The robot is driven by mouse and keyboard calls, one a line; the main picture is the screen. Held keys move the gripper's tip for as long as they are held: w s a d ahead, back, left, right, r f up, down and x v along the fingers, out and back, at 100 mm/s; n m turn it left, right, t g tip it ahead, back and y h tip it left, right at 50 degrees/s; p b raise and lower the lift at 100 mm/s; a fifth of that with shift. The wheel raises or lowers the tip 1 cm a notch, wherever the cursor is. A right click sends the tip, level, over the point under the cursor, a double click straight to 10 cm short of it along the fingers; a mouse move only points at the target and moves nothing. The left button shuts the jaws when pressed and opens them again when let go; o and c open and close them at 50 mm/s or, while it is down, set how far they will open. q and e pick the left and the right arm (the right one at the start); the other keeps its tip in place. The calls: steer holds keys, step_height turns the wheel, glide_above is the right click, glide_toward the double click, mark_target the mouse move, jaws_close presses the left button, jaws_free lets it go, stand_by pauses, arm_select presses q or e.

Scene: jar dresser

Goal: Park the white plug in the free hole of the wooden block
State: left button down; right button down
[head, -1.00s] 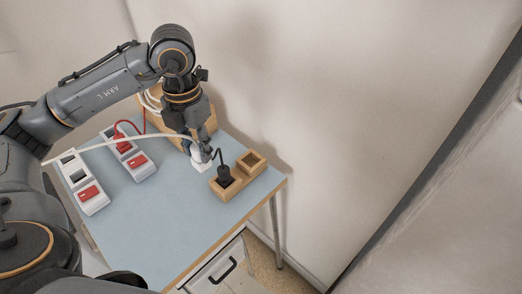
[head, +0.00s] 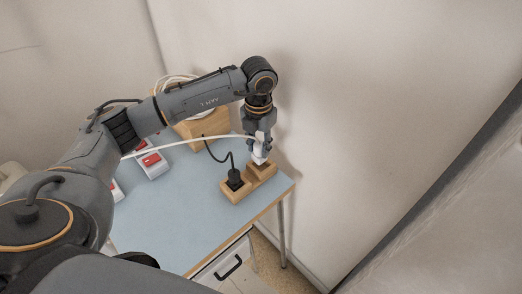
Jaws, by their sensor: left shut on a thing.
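The wooden block (head: 250,184) stands near the right edge of the blue table. A black plug (head: 235,178) with a black cord fills its near-left hole. My left gripper (head: 260,149) points down over the block's far-right hole and is shut on the white plug (head: 260,158). A white cord (head: 195,141) runs from the plug to the left. The plug's lower end is at the mouth of the far-right hole; I cannot tell whether it is inside or just above it. My right gripper is not in view.
A wooden box (head: 196,133) with coiled white cable stands at the back of the table. White power strips with red switches (head: 150,161) lie at left, partly behind my arm. The front middle of the blue tabletop (head: 170,225) is clear. A wall rises behind.

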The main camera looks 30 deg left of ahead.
arm_select(q)
steer(key=shift+w+d+f, duration=0.2)
steer(key=shift+w+f, duration=0.15)
steer(key=shift+f, duration=0.1)
step_height(320, 180, down, 2)
steer(key=shift+f+p, duration=0.15)
steer(key=shift+p, duration=0.55)
steer(key=shift+f, duration=0.35)
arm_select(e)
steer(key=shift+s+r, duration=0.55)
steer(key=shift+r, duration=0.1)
arm_select(q)
steer(key=shift+f, duration=0.1)
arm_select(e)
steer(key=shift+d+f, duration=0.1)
arm_select(q)
steer(key=c, duration=1)
jaws_free()
